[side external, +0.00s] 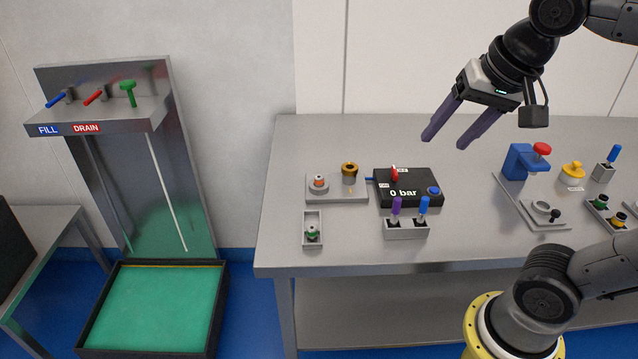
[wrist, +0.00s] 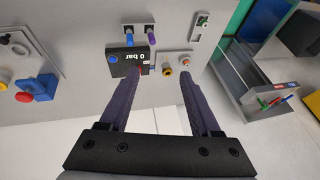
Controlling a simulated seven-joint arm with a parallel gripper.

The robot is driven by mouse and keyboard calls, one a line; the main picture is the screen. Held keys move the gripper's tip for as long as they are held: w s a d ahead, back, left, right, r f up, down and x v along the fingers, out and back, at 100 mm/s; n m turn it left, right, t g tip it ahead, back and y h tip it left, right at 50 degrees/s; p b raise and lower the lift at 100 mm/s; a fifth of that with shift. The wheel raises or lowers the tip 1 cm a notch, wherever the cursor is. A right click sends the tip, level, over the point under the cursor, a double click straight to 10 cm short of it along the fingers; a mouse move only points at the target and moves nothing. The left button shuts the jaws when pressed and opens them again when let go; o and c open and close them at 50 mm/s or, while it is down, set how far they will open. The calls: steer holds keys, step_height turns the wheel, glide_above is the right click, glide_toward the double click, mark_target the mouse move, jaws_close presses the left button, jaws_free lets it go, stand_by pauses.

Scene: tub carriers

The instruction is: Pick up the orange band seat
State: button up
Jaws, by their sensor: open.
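A small grey piece with an orange band (side external: 318,183), which looks like the orange band seat, stands on the left of a grey plate (side external: 340,197) on the bench. It also shows in the wrist view as a small orange-topped piece (wrist: 186,62). A brass-coloured hollow cylinder (side external: 350,172) stands beside it on the same plate, and is also in the wrist view (wrist: 167,71). My gripper (side external: 445,142) is open and empty, with long purple fingers, high above the bench and right of the plate. The fingers also show in the wrist view (wrist: 160,75).
A black box reading 0 bar (side external: 410,198) adjoins the plate on the right. In front are a holder with purple and blue handles (side external: 406,231) and a tray with a green part (side external: 312,238). A blue press (side external: 520,162) stands right. A fill-and-drain tub (side external: 218,318) stands left.

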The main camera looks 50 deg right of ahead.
steer(key=w+d+r+m+g+h, duration=0.1)
steer(key=w+r+m, duration=0.35)
steer(key=w, duration=0.55)
steer(key=m+g+h, duration=0.2)
steer(key=m+g, duration=0.2)
glide_above(319, 177)
steer(key=a, duration=0.3)
step_height(319, 177, down, 24)
steer(key=r, duration=0.1)
steer(key=shift+x, duration=3.4)
jaws_close()
steer(key=shift+w, duration=0.1)
